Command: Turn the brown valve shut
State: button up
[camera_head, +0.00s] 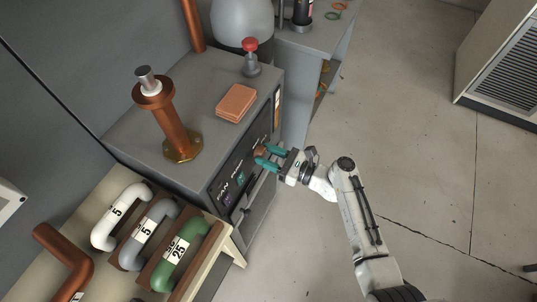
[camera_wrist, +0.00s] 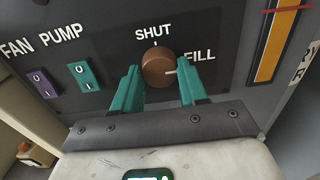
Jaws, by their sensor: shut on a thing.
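The brown valve (camera_wrist: 158,62) is a round knob on a dark panel, between the labels SHUT above it and FILL to its right. Its pale pointer line points right, towards FILL, not up at the SHUT mark. My gripper (camera_wrist: 161,82) has its two teal fingers on either side of the knob and is shut on it. In the head view my gripper (camera_head: 266,157) reaches the cabinet's front panel from the right, and its fingers partly hide the brown valve (camera_head: 259,151).
A purple switch (camera_wrist: 43,83) and a teal switch (camera_wrist: 84,75) sit left of the valve, under FAN and PUMP. A copper post (camera_head: 172,125), a brown block (camera_head: 236,103) and a red-topped knob (camera_head: 250,46) stand on the cabinet. Open floor lies right.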

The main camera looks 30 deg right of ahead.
jog(key=shift+c, duration=1.1)
jog(key=shift+f, duration=0.1)
jog(key=n+b, duration=0.2)
jog(key=n, duration=0.1)
jog(key=shift+f+n, duration=0.1)
jog(key=shift+n, duration=0.3)
jog(key=n+b, duration=0.3)
jog(key=n, duration=0.1)
jog(key=shift+d+n, duration=0.1)
jog(key=shift+n, duration=0.2)
jog(key=shift+n+b, duration=4.25)
jog(key=shift+n, duration=0.55)
jog(key=shift+r, duration=0.2)
jog(key=o, duration=1.1)
jog(key=shift+c, duration=0.2)
